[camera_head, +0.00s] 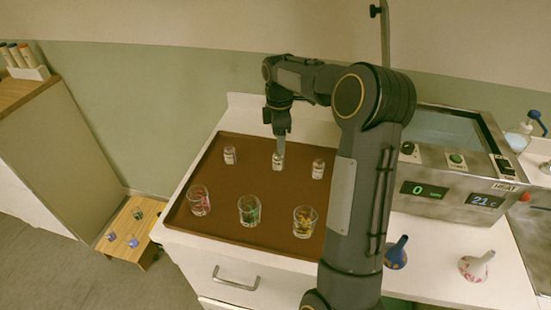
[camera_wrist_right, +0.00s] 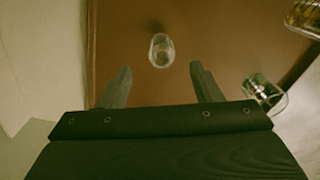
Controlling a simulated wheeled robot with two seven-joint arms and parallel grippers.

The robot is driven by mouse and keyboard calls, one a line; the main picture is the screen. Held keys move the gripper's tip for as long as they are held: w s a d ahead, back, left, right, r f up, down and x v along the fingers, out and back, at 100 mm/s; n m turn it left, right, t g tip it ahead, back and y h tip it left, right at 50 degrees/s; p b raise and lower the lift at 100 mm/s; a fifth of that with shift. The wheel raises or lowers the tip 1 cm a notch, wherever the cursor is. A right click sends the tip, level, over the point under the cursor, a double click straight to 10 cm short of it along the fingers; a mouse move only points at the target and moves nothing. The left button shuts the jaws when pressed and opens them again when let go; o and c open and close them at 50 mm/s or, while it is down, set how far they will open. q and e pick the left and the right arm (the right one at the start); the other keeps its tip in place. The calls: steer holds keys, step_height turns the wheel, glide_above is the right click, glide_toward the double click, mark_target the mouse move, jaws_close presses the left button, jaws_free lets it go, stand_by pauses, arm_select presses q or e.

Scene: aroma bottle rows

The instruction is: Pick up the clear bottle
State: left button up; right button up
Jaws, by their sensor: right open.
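A small clear bottle (camera_head: 278,162) stands upright in the middle of the back row on the brown tray (camera_head: 225,229). In the right wrist view the clear bottle (camera_wrist_right: 161,50) lies ahead of the fingertips, near the line midway between them. My right gripper (camera_head: 281,138) points down just above this bottle in the head view; its fingers (camera_wrist_right: 161,78) are apart with nothing between them. Two similar small bottles flank it, a left one (camera_head: 230,155) and a right one (camera_head: 318,169). My left gripper is not in view.
Three glasses form the front row: pink (camera_head: 199,201), green (camera_head: 250,211) and yellow (camera_head: 305,222) contents. A metal heated bath (camera_head: 455,185) stands right of my arm. Blue (camera_head: 397,253) and white (camera_head: 476,267) funnel-shaped items sit on the counter. A low wooden stool (camera_head: 132,247) stands left.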

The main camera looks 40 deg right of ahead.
step_height(320, 180, down, 5)
steer(key=shift+a+f+p, duration=0.1)
steer(key=shift+a+p, duration=0.05)
steer(key=shift+p, duration=0.3)
steer(key=c, duration=1.1)
steer(key=shift+r, duration=0.65)
steer(key=s+a+r+b, duration=0.1)
steer(key=s+a+r, duration=0.2)
steer(key=r, duration=0.1)
steer(key=s+a+r+b, duration=0.1)
steer(key=s+a+r, duration=0.2)
steer(key=s+r, duration=0.1)
steer(key=s+a+r+b, duration=0.1)
steer(key=s+a+r, duration=0.2)
steer(key=shift+s+a+r, duration=0.25)
steer(key=shift+r, duration=0.15)
